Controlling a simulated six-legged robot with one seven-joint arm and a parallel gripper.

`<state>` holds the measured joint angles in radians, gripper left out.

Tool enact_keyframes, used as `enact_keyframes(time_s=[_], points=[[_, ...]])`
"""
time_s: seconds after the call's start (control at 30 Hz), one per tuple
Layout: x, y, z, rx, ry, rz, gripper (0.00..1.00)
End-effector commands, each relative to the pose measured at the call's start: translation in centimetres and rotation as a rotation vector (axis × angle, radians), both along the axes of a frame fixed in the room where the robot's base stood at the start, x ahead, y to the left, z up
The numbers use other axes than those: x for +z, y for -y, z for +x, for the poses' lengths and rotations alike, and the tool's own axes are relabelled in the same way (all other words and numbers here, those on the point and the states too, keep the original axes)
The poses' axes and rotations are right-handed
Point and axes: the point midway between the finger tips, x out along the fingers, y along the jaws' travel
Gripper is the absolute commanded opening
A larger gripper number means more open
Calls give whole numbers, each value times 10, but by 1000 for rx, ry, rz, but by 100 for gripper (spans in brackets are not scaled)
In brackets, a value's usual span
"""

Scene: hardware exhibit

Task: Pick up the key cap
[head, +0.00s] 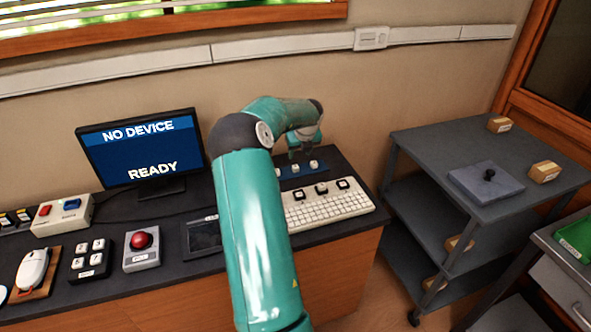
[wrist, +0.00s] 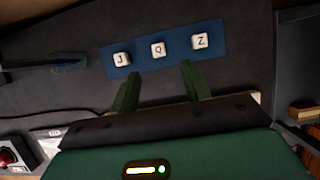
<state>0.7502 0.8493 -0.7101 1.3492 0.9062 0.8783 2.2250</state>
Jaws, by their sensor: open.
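Three white key caps lie in a row on a blue mat (wrist: 180,48). In the wrist view they are marked J (wrist: 122,60), Q (wrist: 158,50) and Z (wrist: 200,41). My gripper (wrist: 160,69) is open and empty, its two fingers apart. The fingers point toward the row, with the Q cap beyond the gap between their tips. In the head view my gripper (head: 305,152) is over the back of the desk, close above the blue mat (head: 284,172). My gripper and arm partly hide the mat and caps there.
A white keyboard (head: 335,208) with several black pieces along its top lies in front of the mat. A monitor (head: 140,152) stands to the left. A red button box (head: 141,246) and a small key pad (head: 90,260) sit further left. A grey cart (head: 440,150) stands right.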

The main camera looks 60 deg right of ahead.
Motion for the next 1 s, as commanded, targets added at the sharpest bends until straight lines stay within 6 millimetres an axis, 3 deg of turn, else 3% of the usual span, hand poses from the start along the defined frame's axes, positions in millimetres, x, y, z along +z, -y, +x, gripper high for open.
enact_keyframes(time_s=[0.1, 0.37, 0.63, 0.93, 1.0], points=[[-22, 6, 6, 1, -2, 3, 47], [-42, 11, 12, 1, -1, 0, 47], [-78, 20, 23, 2, -1, 2, 47], [-85, 23, 26, 2, 0, 0, 47], [-85, 22, 26, 2, 0, 0, 37]])
